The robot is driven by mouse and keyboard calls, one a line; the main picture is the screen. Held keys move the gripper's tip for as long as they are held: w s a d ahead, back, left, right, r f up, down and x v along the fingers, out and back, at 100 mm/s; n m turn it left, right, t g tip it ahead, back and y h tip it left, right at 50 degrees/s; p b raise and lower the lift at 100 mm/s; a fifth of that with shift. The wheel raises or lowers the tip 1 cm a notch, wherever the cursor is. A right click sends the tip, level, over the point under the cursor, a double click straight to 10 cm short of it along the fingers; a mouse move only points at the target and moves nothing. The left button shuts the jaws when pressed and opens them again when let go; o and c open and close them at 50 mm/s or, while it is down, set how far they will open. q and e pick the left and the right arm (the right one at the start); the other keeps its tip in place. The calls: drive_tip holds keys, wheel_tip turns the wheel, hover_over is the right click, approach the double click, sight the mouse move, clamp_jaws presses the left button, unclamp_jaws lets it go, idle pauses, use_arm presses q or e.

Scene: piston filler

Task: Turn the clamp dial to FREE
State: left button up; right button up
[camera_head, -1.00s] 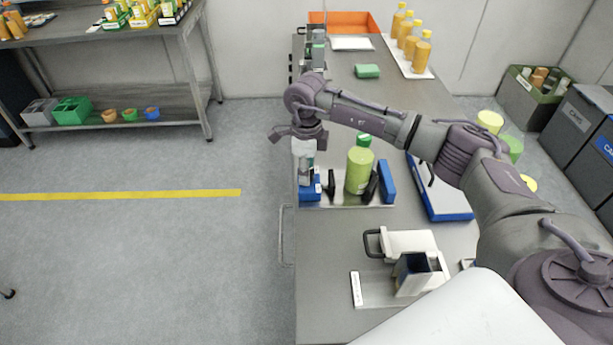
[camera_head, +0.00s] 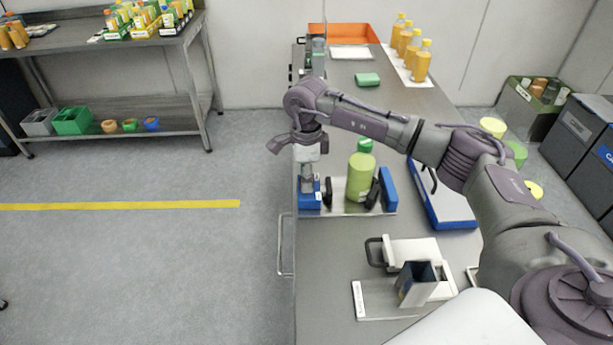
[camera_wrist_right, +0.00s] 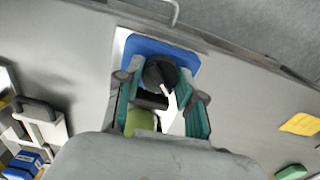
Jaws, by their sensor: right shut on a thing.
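The clamp dial (camera_wrist_right: 160,73) is a round black knob with a white pointer. It sits on a blue block (camera_wrist_right: 187,57), seen in the right wrist view. The pointer slants down and right in that view; no lettering on it can be read. My right gripper (camera_wrist_right: 162,90) has its teal-lined fingers on both sides of the dial and is shut on it. In the head view the right gripper (camera_head: 308,181) points down onto the blue block (camera_head: 309,200) at the bench's left edge, and the dial is hidden there. My left gripper is not in view.
Right of the block on the metal plate stand a green cylinder (camera_head: 360,178), dark pads and a blue block (camera_head: 388,188). A blue-edged tray (camera_head: 445,203) lies further right. A white fixture (camera_head: 410,250) stands nearer me. The floor left of the bench is clear.

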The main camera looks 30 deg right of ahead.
drive_tip(key=o, duration=1.1)
drive_tip(key=shift+o, duration=0.2)
drive_tip(key=shift+r, duration=0.1)
wheel_tip(320, 180, up, 12)
